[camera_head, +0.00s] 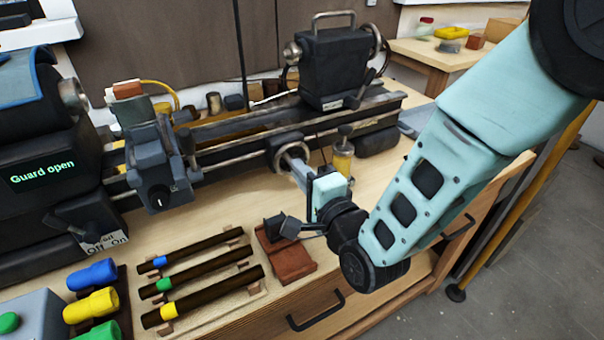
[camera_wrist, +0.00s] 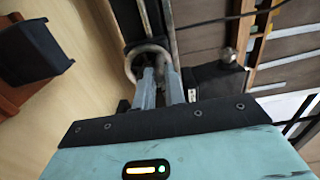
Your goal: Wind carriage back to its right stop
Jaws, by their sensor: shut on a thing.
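The carriage (camera_head: 155,165) of the small lathe stands at the left part of the bed, close to the headstock. A ring-shaped handwheel (camera_head: 281,150) sits on the front of the bed, to the right of the carriage along the front rods. My gripper (camera_head: 294,166) reaches it from the front right and is shut on its rim. In the wrist view my gripper's two grey fingers (camera_wrist: 159,80) lie at the metal ring of the handwheel (camera_wrist: 148,50). The fingers hide part of the ring.
The tailstock (camera_head: 335,65) stands on the bed's right end. A small oiler with yellow liquid (camera_head: 343,160) is close right of the handwheel. A red-brown block (camera_head: 285,255) and several dark rods (camera_head: 205,270) lie in front. The headstock display (camera_head: 42,173) reads "Guard open".

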